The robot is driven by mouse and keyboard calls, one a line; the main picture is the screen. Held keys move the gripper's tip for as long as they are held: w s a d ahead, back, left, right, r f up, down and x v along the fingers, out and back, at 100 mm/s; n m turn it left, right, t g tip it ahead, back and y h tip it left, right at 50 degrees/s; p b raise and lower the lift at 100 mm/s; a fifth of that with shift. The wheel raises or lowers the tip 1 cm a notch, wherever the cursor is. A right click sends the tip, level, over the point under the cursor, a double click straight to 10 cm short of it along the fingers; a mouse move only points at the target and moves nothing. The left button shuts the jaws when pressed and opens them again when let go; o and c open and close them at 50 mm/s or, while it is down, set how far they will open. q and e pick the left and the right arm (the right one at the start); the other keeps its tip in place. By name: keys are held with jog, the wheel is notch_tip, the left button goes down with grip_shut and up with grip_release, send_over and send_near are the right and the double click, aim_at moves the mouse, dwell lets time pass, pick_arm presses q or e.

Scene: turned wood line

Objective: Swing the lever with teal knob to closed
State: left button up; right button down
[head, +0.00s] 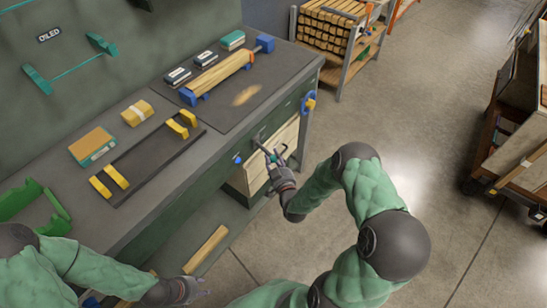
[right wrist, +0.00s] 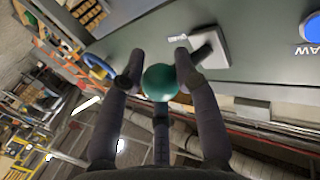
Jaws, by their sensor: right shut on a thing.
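The teal knob (right wrist: 160,82) shows between the two fingers of my right gripper (right wrist: 158,68) in the right wrist view. The fingers are shut on it from both sides. A pale mounting plate (right wrist: 212,48) sits on the green bench front just beyond the fingertips; most of the lever arm is hidden. In the head view my right gripper (head: 272,157) is at the bench front, with part of the lever (head: 258,141) showing beside it. My left gripper (head: 192,290) is low near the bottom edge, away from the lever; its finger opening is too small to judge.
A blue round knob (head: 237,159) is left of the lever on the bench front, and a blue handle (head: 308,103) is to its right. Wood boards (head: 283,138) stand below. The bench top (head: 155,95) holds fixtures and boxes. Open floor (head: 420,110) lies to the right.

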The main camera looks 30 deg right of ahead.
aim_at(273, 155)
notch_tip(273, 155, up, 7)
jog(key=n+g+p, duration=0.1)
jog(key=g+p, duration=0.2)
jog(key=p, duration=0.3)
jog(key=n+g+p, duration=0.2)
jog(key=g+p, duration=0.1)
jog(key=p, duration=0.4)
jog(key=shift+s+f, duration=0.15)
jog(key=shift+r+n+g+p, duration=0.3)
jog(key=shift+p, duration=0.3)
jog(key=shift+w+d+r+p, duration=0.1)
jog(key=shift+w+r+p, duration=0.2)
jog(key=shift+w, duration=0.1)
jog(key=shift+w+r, duration=0.2)
jog(key=shift+r, duration=0.2)
jog(key=c, duration=0.9)
grip_release()
jog(key=shift+s+f, duration=0.2)
jog(key=shift+s, duration=0.05)
jog(key=v, duration=1.2)
jog(key=shift+a, duration=0.25)
